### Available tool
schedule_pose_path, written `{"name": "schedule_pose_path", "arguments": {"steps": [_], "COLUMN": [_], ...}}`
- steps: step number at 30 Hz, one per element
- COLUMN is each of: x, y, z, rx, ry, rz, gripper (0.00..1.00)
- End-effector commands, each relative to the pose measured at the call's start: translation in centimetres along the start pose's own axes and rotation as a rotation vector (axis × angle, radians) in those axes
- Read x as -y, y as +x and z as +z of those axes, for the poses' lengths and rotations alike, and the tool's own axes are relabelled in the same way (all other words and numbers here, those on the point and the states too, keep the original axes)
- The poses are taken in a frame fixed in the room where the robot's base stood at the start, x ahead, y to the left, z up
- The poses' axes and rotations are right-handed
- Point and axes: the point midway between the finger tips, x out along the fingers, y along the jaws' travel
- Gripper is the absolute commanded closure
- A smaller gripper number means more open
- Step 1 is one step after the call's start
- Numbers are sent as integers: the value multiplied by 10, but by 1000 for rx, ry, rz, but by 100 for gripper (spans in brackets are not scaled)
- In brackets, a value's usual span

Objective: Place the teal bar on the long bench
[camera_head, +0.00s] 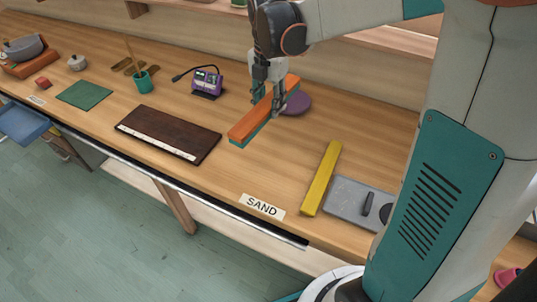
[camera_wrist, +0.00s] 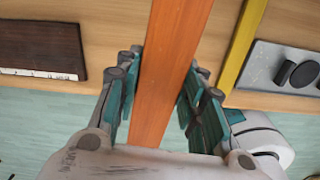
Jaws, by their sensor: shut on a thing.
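A long bar (camera_head: 263,110) with an orange top face and a teal lower side is between the fingers of my gripper (camera_head: 268,97). I cannot tell whether this is one two-coloured bar or an orange bar over the teal one. In the wrist view, the orange face (camera_wrist: 172,65) runs between both fingers of my gripper (camera_wrist: 167,75), and no teal of the bar shows. My gripper is shut on it from above. The long bench (camera_head: 370,130) is below; whether the bar touches it or hangs just above is unclear.
A dark brown board (camera_head: 168,133) lies left of the bar, and a yellow bar (camera_head: 321,178) and grey plate (camera_head: 352,203) lie right. A purple disc (camera_head: 298,103) and purple device (camera_head: 206,82) are close behind. Bare wood surrounds the SAND label (camera_head: 262,207).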

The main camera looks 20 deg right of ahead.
Motion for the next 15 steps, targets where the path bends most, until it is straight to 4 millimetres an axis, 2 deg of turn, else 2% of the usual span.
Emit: {"name": "schedule_pose_path", "arguments": {"steps": [4, 7, 11, 15], "x": [0, 0, 0, 0], "y": [-8, -3, 21, 56], "z": [0, 0, 0, 0], "rx": [0, 0, 0, 0], "ry": [-88, -111, -116, -114], "rz": [0, 0, 0, 0], "gripper": [96, 96, 96, 96]}}
